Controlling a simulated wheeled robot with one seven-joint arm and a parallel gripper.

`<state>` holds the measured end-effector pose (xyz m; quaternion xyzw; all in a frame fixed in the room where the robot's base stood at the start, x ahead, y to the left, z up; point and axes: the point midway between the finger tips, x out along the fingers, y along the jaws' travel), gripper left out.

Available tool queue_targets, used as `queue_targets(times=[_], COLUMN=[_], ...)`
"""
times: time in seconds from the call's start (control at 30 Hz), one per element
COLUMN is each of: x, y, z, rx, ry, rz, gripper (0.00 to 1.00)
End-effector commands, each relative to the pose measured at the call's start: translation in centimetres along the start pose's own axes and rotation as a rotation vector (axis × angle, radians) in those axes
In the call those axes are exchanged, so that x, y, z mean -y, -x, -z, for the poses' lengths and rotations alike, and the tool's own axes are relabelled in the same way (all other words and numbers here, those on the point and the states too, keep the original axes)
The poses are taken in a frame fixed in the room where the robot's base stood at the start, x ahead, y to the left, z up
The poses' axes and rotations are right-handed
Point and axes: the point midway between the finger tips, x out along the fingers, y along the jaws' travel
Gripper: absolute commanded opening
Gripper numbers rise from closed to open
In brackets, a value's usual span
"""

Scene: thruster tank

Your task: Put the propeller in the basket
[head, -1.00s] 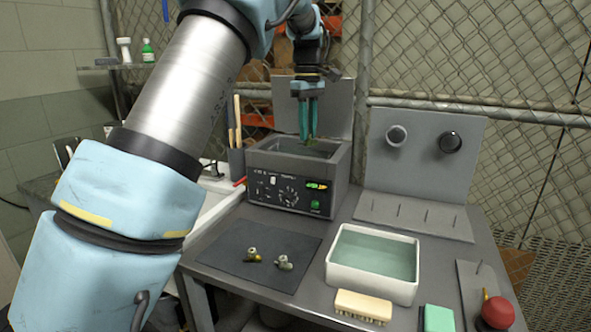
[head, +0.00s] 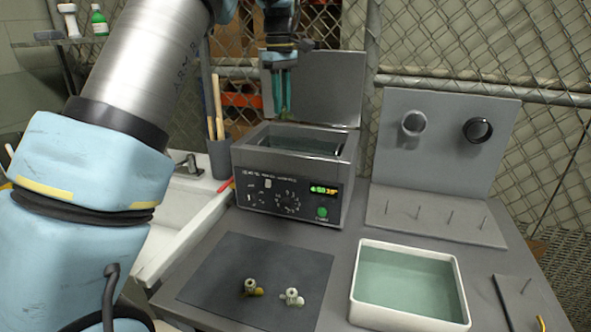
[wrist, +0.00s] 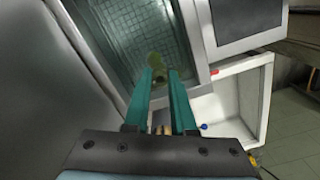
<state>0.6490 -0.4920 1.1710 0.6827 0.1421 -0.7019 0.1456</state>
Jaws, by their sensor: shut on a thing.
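My gripper (head: 284,104) hangs fingers-down above the open metal cleaner tank (head: 262,188), near its back left in the head view. Its teal fingers are shut on a small olive-green propeller (head: 284,115), whose shape is hard to make out. In the wrist view the propeller (wrist: 155,61) shows just past the fingertips, over the tank opening. A wire-mesh basket (wrist: 135,20) shows inside the tank in that view, under the liquid. In the head view, the tank's front wall hides most of the basket.
A dark mat (head: 225,285) holds two small fittings (head: 291,297). A white tray of liquid (head: 361,290) stands front right, and a pegged rack (head: 440,220) is behind it. The tank's raised lid (head: 325,85) stands at the back. A white sink (head: 185,225) is left.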

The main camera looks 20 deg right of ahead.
Motion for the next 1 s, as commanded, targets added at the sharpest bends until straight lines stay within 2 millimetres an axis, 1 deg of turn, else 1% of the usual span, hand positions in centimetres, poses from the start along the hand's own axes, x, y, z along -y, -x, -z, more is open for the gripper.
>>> queue_targets(times=[0.03,0.23,0.3,0.43,0.5,0.67,0.77,0.9,1.0], x=[0.0,0.0,0.0,0.0,0.0,0.0,0.0,0.1,0.1], y=[-0.7,-2.2,-3.3,-4.5,-5.6,-6.7,-7.9,-10.5,-11.9], z=[-0.1,-0.1,-0.1,0.0,0.0,0.1,0.1,0.1,0.2], rx=[0.001,0.001,0.001,0.001,0.002,0.001,0.002,0.003,0.003], ry=[-0.002,-0.002,-0.002,-0.002,-0.001,0.000,-0.001,0.000,0.000], rz=[0.000,0.001,0.001,0.001,0.002,0.001,0.003,0.005,0.003], gripper=[0.00,0.00,0.00,0.00,0.00,0.00,0.00,0.00,0.00])
